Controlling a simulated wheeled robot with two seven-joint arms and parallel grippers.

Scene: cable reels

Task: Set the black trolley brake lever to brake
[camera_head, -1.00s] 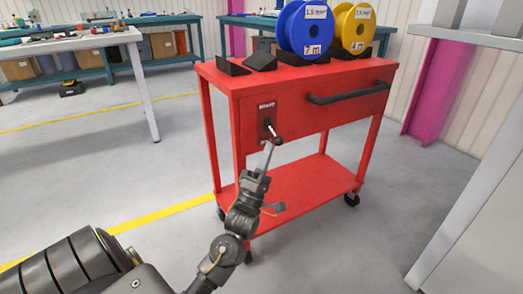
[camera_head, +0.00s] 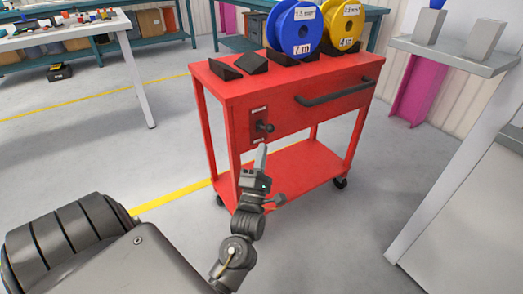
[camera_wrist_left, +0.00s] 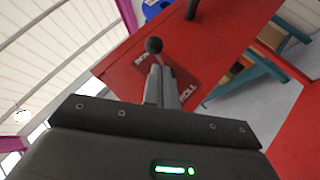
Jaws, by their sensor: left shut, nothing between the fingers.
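The black brake lever (camera_head: 268,128) sticks out from a dark plate on the front of the red trolley (camera_head: 240,95). Its round knob sits about level with its pivot, below the upper label. In the left wrist view the knob (camera_wrist_left: 154,45) is just beyond the fingertips, and part of the lettering near "ROLL" shows on the plate (camera_wrist_left: 188,88). My left gripper (camera_head: 263,147) is shut and empty, its tips just below the lever. I cannot tell whether they touch it. My right gripper is not in view.
A blue reel (camera_head: 294,30) and a yellow reel (camera_head: 340,26) stand on the trolley top beside black wedges (camera_head: 253,61). A black handle (camera_head: 335,94) juts from the trolley front. A grey workbench (camera_head: 455,58) stands at right. Floor left of the trolley is clear.

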